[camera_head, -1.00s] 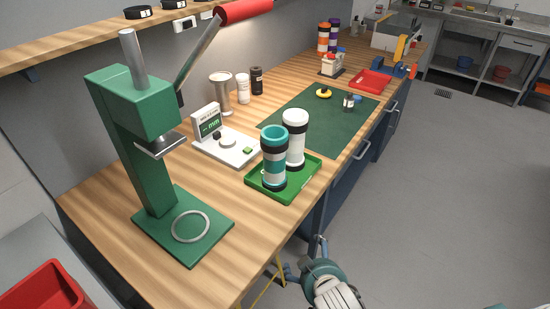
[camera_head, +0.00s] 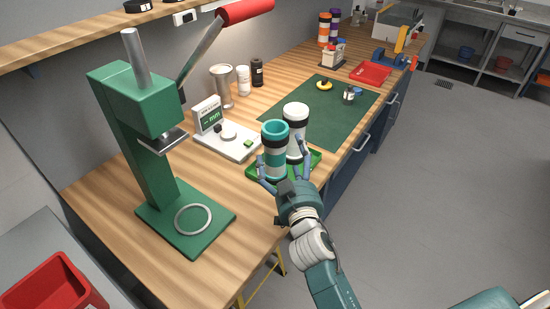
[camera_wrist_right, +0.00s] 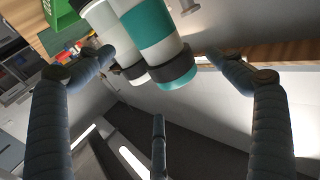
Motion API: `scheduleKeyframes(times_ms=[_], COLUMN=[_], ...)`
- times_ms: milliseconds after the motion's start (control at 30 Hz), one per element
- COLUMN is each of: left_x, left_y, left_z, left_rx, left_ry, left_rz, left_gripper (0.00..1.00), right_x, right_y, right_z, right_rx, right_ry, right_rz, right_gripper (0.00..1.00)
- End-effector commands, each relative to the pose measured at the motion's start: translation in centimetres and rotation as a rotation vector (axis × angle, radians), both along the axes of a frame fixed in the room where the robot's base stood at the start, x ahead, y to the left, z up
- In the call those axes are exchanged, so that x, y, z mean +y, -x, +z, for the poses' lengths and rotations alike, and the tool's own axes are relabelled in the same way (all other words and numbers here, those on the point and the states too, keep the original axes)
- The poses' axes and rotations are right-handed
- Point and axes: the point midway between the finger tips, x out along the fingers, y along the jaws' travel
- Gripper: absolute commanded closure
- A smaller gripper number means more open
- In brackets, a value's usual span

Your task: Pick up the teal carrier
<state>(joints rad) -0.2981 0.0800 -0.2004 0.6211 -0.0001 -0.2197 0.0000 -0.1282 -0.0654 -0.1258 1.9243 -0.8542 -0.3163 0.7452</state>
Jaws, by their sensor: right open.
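The teal carrier (camera_head: 275,152) is an upright cylinder with teal and white bands and dark rings. It stands at the near end of the green tray (camera_head: 252,175), beside a white-topped carrier (camera_head: 296,116). In the right wrist view, the teal-banded carrier (camera_wrist_right: 150,28) shows between the spread fingers. My right gripper (camera_head: 283,155) is open at the tray's front side, its fingers spread at either side of the teal carrier's lower part. I cannot tell whether any finger touches it. The gripper hides part of the tray. My left gripper is not in view.
A green press (camera_head: 150,150) with a red-handled lever stands at the left. A white scale (camera_head: 228,142) sits behind the tray. A green mat (camera_head: 330,115) holds small items farther back. The wood counter (camera_head: 240,210) is bare between press and tray.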

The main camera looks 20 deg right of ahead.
Motion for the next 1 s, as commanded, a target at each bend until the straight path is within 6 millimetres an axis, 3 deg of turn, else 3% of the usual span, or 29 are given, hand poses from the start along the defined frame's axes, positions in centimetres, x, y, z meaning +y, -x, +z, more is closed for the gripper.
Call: scheduleKeyframes(times_ms=[100, 367, 600, 933, 1000], left_x=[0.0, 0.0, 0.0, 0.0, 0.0], left_y=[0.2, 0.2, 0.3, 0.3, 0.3], left_z=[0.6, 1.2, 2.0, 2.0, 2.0], left_rx=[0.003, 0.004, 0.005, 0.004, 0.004], left_ry=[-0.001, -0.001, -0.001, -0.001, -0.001], left_rz=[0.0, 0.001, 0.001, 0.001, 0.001], left_gripper=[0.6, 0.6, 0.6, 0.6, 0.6], right_x=[-0.2, -0.6, -0.9, -1.0, -1.0], right_y=[-1.9, -4.1, -7.5, -8.2, -8.2], right_z=[0.2, -0.1, -0.6, -0.7, -0.7], right_rx=[0.0, 0.002, 0.002, 0.003, 0.003], right_ry=[0.001, 0.0, 0.0, -0.001, -0.001], right_rz=[0.0, -0.002, -0.002, -0.002, -0.002], right_gripper=[0.07, 0.07, 0.07, 0.07, 0.21])
